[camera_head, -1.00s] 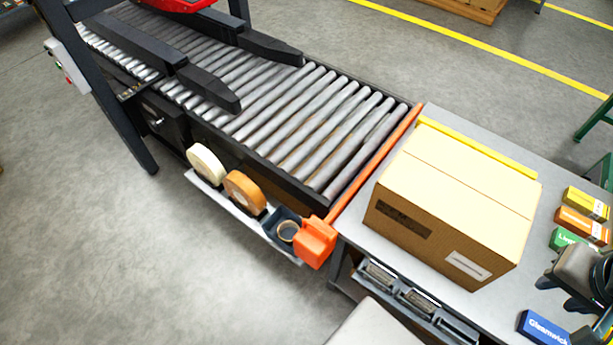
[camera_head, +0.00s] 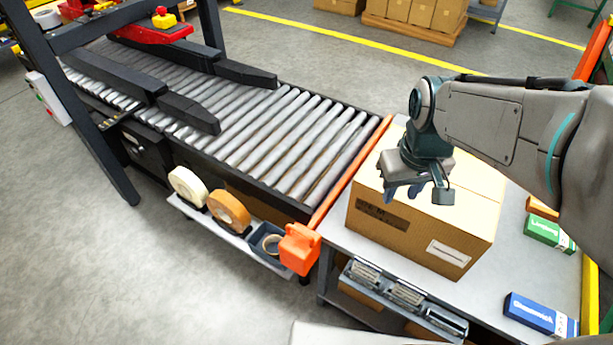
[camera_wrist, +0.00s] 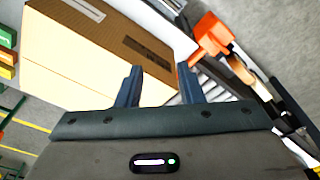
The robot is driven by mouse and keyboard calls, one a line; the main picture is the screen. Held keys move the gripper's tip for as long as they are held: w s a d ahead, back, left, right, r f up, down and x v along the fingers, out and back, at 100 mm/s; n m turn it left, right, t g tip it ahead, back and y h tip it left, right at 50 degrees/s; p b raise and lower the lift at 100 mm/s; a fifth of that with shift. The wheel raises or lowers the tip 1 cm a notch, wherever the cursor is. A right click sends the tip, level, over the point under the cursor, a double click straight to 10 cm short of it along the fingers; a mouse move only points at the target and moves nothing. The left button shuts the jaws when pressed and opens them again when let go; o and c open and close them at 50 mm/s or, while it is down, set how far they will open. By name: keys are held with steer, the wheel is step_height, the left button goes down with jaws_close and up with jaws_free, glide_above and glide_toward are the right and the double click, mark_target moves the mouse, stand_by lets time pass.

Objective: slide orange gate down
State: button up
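The orange gate (camera_head: 346,172) is a long bar along the end of the roller conveyor, between the rollers and the steel table. Its blocky orange handle (camera_head: 300,248) is at the near end, beside the tape holder. The handle also shows in the wrist view (camera_wrist: 212,36), beyond the fingers. My gripper (camera_head: 413,192) is above the cardboard box, to the right of the handle and apart from it. In the wrist view my gripper (camera_wrist: 160,75) has its two dark fingers spread with nothing between them.
A closed cardboard box (camera_head: 400,232) stands on the steel table (camera_head: 514,270), right of the gate. The roller conveyor (camera_head: 285,135) lies left of it. Tape rolls (camera_head: 228,210) sit in a holder on the conveyor's near side. Small cartons (camera_head: 541,314) lie at the table's right.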

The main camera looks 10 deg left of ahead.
steer(key=w+a+f+n+g+b, duration=0.2)
steer(key=w+a+f+n, duration=0.35)
steer(key=a, duration=0.35)
steer(key=n+g+b, duration=0.2)
steer(key=n+b, duration=0.1)
steer(key=n, duration=0.1)
glide_toward(300, 230)
steer(key=shift+y, duration=0.3)
steer(key=x, duration=0.8)
steer(key=shift+d+b, duration=0.25)
steer(key=shift+b, duration=0.15)
jaws_close()
